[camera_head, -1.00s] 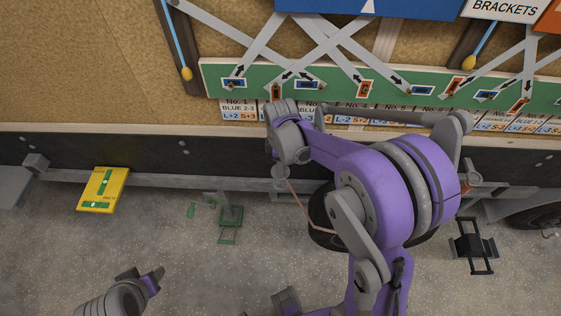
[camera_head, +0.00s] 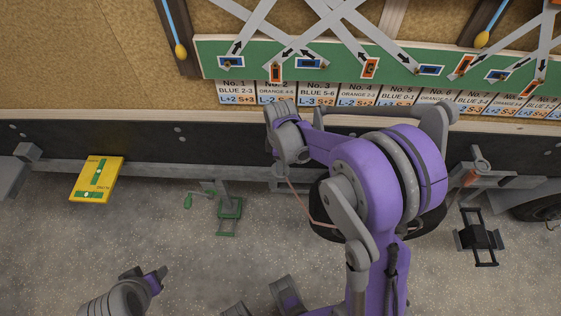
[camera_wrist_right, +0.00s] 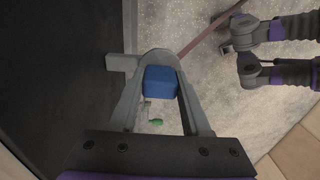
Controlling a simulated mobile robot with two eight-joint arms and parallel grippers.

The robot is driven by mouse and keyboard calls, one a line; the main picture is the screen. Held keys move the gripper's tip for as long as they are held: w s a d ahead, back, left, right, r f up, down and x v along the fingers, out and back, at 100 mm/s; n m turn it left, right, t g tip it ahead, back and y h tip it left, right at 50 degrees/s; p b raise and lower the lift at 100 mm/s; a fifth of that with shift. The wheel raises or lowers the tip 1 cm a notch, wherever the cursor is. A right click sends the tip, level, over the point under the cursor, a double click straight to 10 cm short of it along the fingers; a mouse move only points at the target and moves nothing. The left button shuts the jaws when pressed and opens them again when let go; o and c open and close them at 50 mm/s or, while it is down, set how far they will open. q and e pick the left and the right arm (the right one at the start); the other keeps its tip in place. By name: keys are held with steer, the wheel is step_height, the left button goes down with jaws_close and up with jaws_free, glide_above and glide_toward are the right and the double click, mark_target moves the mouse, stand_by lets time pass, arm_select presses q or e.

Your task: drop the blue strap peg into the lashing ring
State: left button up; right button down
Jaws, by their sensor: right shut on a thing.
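The blue strap peg (camera_wrist_right: 160,82) shows in the right wrist view as a blue block between the two grey fingers of my right gripper (camera_wrist_right: 158,68). The fingers are shut on it. A rounded grey piece (camera_wrist_right: 158,54) with a side tab lies just beyond the peg, against the dark trailer side; it looks like the lashing ring. Whether the peg is inside or above it, I cannot tell. In the head view my right gripper (camera_head: 283,160) is at the trailer's lower rail, and my wrist hides the peg. My left gripper (camera_head: 154,279) is at the lower left, apart from everything.
A brownish strap (camera_head: 302,197) runs from the grip area towards a dark wheel behind my right arm. A yellow case (camera_head: 97,179), a green jack stand (camera_head: 229,207) and a black stand (camera_head: 479,237) are near the trailer. A green board (camera_head: 340,70) with crossed straps hangs above.

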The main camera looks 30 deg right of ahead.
steer(key=shift+c, duration=1.4)
jaws_free()
step_height(320, 180, up, 11)
steer(key=shift+f+p, duration=0.1)
steer(key=shift+p, duration=0.45)
steer(key=shift+s, duration=0.1)
steer(key=s+a+r+m+t+p, duration=0.2)
steer(key=s+a+m, duration=0.1)
steer(key=s+m, duration=0.2)
steer(key=s+a+r+m+t+p, duration=0.2)
steer(key=s+m, duration=0.4)
steer(key=s, duration=0.4)
steer(key=shift+s+a+r+m+t, duration=0.15)
steer(key=shift+a+r+m+t, duration=0.2)
steer(key=shift+a+t, duration=0.45)
